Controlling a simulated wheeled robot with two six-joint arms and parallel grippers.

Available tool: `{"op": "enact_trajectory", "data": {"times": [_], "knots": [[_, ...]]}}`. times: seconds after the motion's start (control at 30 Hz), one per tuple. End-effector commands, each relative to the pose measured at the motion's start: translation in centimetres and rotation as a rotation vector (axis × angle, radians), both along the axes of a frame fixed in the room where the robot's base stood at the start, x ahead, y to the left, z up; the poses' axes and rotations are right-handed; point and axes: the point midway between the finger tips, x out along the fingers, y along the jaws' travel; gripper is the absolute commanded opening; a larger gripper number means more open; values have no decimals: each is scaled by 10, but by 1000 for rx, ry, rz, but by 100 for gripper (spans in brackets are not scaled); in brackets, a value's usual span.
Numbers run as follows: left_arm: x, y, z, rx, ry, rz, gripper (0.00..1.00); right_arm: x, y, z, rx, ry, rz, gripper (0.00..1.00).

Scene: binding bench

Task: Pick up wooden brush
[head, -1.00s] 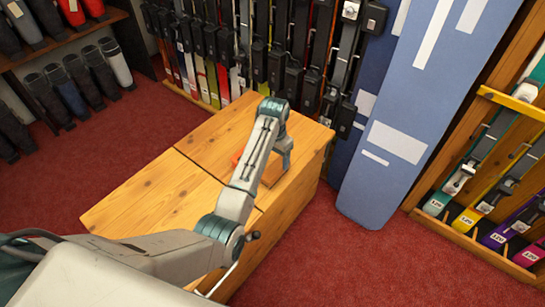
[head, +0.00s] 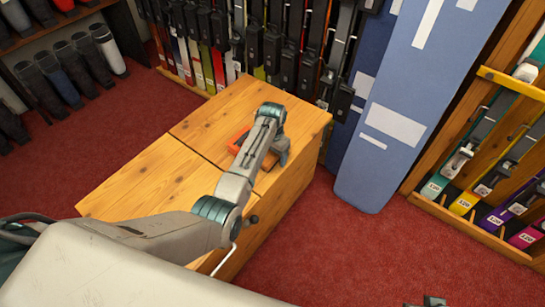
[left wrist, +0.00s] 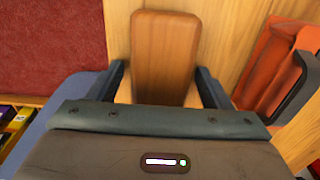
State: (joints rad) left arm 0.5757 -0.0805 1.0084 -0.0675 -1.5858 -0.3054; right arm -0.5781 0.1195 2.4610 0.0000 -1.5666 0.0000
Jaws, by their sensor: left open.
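The wooden brush shows in the left wrist view as a smooth brown wooden block with rounded corners (left wrist: 165,45). It lies on the wooden bench (head: 140,190). My left gripper (left wrist: 160,82) is open, with one finger on each side of the brush's near end. I cannot tell whether either finger touches it. In the head view my left gripper (head: 281,152) is low over the right part of the bench, and my arm hides the brush there. A small dark part at the bottom edge of the head view may belong to my right arm.
An orange-red object with a dark handle (left wrist: 285,65) lies on the bench close beside the brush; it also shows in the head view (head: 238,140). Racks of skis and a blue panel (head: 390,110) stand behind. Red carpet (head: 320,235) around the bench is clear.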

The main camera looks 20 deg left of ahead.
Motion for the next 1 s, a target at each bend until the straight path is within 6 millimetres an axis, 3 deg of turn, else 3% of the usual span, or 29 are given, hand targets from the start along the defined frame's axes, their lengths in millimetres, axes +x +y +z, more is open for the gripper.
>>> {"op": "enact_trajectory", "data": {"times": [0.2,0.47,0.77,1.0], "knots": [[0,0,-1,0,-1,0,73,0,0,1,0,0,0,36],[0,0,0,0,0,0,22,0,0,1,0,0,0,36],[0,0,2,0,-1,0,22,0,0,1,0,0,0,36],[1,0,24,0,-3,0,22,2,-1,-6,0,7,-1,36]]}}
